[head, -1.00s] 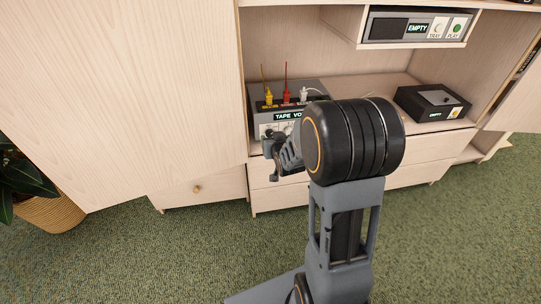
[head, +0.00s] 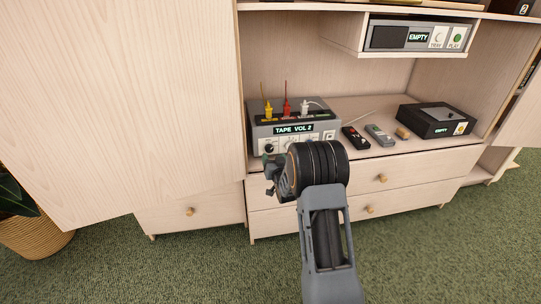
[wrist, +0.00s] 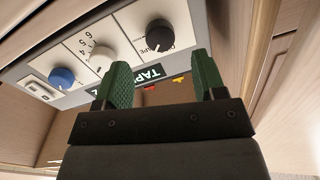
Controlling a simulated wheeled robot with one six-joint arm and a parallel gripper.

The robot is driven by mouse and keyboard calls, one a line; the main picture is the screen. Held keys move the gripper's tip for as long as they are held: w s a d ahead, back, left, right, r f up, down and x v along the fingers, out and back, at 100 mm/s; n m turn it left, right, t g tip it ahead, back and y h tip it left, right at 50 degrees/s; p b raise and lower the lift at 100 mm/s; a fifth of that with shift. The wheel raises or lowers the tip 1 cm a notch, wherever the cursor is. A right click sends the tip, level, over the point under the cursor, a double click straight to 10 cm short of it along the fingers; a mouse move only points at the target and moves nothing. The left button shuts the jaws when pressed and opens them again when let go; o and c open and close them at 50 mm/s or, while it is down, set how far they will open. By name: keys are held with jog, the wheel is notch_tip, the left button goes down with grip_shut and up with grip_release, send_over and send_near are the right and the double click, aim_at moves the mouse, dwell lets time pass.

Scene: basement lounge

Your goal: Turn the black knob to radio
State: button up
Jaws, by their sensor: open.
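The grey amplifier (head: 322,131) stands on the cabinet shelf; its display (head: 294,129) reads "TAPE VOL 2". Its black knob (head: 269,148) is at the front panel's left end. In the wrist view the panel appears upside down, with the black knob (wrist: 159,33) beyond my fingertips and its white mark towards the "TAPE" label. A white knob (wrist: 101,56) and a blue knob (wrist: 62,78) sit beside it. My gripper (wrist: 160,62) has two green fingers, spread apart and empty, not touching the knob. In the head view my gripper (head: 270,170) is just below the amplifier's left front.
Yellow (head: 268,108), red (head: 287,106) and white (head: 305,107) plugs stand on the amplifier. Two remotes (head: 355,138) (head: 380,135) and a black player (head: 437,120) lie to its right. A large wooden door panel (head: 130,100) stands close on the left.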

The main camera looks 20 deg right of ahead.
aim_at(270, 150)
jog(key=shift+w+d+b, duration=0.15)
jog(key=shift+w+b, duration=0.05)
jog(key=shift+w, duration=1)
jog(key=shift+w+d+b, duration=0.15)
jog(key=shift+w, duration=1.05)
jog(key=shift+c, duration=0.5)
jog(key=c, duration=0.8)
